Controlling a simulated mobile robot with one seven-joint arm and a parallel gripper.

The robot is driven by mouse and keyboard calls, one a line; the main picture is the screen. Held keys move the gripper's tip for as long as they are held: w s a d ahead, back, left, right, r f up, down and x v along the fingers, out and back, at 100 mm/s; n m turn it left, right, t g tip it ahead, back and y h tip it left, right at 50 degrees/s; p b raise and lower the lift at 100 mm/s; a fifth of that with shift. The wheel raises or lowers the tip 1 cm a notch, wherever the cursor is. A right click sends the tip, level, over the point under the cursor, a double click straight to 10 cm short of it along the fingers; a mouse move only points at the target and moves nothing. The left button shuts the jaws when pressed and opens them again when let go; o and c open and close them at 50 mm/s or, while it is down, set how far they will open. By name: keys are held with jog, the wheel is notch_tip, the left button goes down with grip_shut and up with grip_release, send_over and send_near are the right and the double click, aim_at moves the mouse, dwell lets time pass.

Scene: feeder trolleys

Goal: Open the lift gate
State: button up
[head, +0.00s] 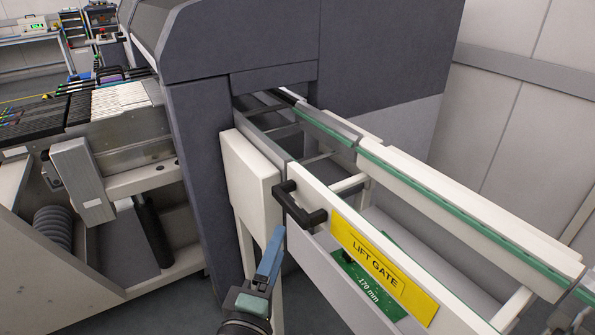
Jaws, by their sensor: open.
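The lift gate (321,209) is a white conveyor section with a yellow "LIFT GATE" label (383,268) on its near side. It lies level and runs from beside the dark machine toward the lower right. A black bar handle (300,208) is fixed at the left end of its near side. My gripper (273,250) is open at the lower middle, with a blue finger pointing up toward the handle. It appears just below and left of the handle, and I see no contact. The second finger cannot be made out clearly.
A dark grey machine housing (195,150) stands left of and behind the gate. A white post with a panel (248,170) stands close left of the handle. A green "170 mm" plate (365,290) shows below the gate. A feeder trolley (140,185) is at left.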

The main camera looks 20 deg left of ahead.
aim_at(288, 210)
jog(key=shift+n, duration=0.6)
jog(key=w, duration=0.4)
jog(key=w+a, duration=0.1)
jog(key=w, duration=0.3)
jog(key=w+a, duration=0.1)
jog(key=w, duration=0.3)
jog(key=shift+w+a+f+b, duration=0.1)
jog(key=shift+f+b, duration=0.15)
jog(key=shift+b, duration=0.05)
grip_shut()
dwell(0.6)
